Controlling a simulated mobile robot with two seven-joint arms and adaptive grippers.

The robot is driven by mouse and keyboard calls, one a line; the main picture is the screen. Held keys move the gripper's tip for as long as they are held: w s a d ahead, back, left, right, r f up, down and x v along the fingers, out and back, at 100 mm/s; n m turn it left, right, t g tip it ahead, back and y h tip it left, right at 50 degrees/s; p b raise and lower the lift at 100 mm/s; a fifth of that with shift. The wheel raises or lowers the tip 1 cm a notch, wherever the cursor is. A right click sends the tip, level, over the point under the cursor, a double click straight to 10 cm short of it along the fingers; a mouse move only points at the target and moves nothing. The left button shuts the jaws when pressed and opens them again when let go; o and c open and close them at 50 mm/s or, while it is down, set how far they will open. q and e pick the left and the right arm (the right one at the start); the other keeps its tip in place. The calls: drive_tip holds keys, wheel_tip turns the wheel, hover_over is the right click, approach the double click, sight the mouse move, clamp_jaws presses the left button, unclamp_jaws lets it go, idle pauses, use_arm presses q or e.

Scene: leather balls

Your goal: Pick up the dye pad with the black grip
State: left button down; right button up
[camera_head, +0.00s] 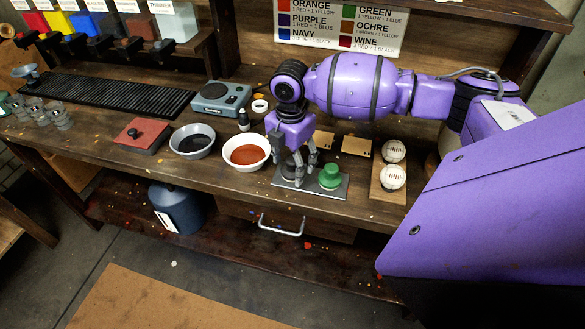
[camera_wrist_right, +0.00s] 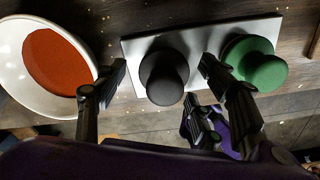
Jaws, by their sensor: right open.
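The dye pad with the black grip (camera_wrist_right: 163,77) stands on a light grey tray (camera_wrist_right: 140,47), seen from above in the right wrist view. In the head view it is mostly hidden behind my fingers. A second pad with a green grip (camera_head: 330,177) stands to its right on the same tray; it also shows in the wrist view (camera_wrist_right: 256,65). My right gripper (camera_head: 299,163) is open and points down at the tray. In the wrist view its fingers (camera_wrist_right: 162,72) are spread on either side of the black grip, with nothing held. My left gripper is out of view.
A white bowl of red-orange dye (camera_head: 246,152) is close left of the gripper. A grey bowl (camera_head: 192,140) and a red slab with a black knob (camera_head: 141,135) lie farther left. Two white stitched balls (camera_head: 393,164) rest on a wooden board at right.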

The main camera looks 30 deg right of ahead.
drive_tip(key=shift+f, duration=0.45)
drive_tip(key=c, duration=1.3)
drive_tip(key=shift+r, duration=0.15)
drive_tip(key=shift+r, duration=0.6)
use_arm(q)
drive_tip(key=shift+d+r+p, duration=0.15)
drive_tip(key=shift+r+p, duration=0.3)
drive_tip(key=shift+p, duration=0.1)
use_arm(e)
drive_tip(key=s+a+r, duration=0.6)
drive_tip(key=s+r, duration=0.1)
drive_tip(key=s+a+r, duration=0.3)
drive_tip(key=r, duration=0.1)
drive_tip(key=shift+s+a+r, duration=0.15)
drive_tip(key=shift+a+r, duration=0.1)
drive_tip(key=shift+a, duration=0.05)
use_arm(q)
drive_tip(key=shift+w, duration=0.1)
